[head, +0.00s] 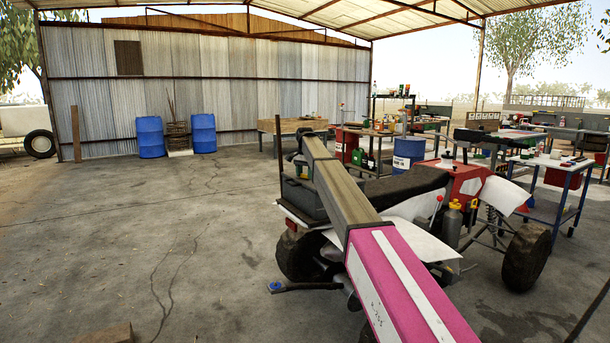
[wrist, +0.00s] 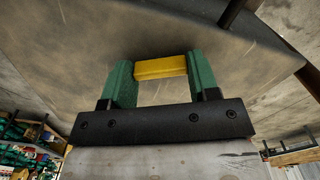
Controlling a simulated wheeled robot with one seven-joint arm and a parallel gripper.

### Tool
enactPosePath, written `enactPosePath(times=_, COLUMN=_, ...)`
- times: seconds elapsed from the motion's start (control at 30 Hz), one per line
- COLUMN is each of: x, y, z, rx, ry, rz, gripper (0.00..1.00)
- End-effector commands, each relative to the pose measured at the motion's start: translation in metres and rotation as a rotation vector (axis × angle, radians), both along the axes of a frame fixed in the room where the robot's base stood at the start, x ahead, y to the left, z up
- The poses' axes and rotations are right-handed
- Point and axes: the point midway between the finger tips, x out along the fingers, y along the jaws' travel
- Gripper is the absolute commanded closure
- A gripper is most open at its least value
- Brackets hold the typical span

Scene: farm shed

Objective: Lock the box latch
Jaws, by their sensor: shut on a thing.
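My gripper (wrist: 158,75) has green fingers in the wrist view. They are shut on a yellow bar-shaped piece (wrist: 160,67), which looks like the box latch. It spans the gap between the fingers, in front of a dusty brownish surface (wrist: 200,30) that looks like part of the box. In the head view a dark grey box (head: 303,198) sits on the back of the red quad bike (head: 470,180). My arm crosses in front of the box and hides part of it. The latch and my fingers cannot be made out there, and whether the latch is locked cannot be told.
Blue barrels (head: 151,137) stand by the back metal wall. A wooden table (head: 290,125), a blue drum (head: 408,153) and a workbench (head: 560,165) with tools stand behind and right of the quad. The concrete floor (head: 120,230) on the left is mostly clear.

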Motion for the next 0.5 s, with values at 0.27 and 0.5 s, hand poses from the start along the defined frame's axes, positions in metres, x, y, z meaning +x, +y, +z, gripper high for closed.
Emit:
enactPosePath(times=0.27, x=0.0002, y=0.0001, z=0.0003, rx=0.000, ry=0.000, rz=0.263, gripper=0.69)
enactPosePath(times=0.5, x=0.0001, y=0.0002, z=0.0003, rx=0.000, ry=0.000, rz=0.491, gripper=0.69)
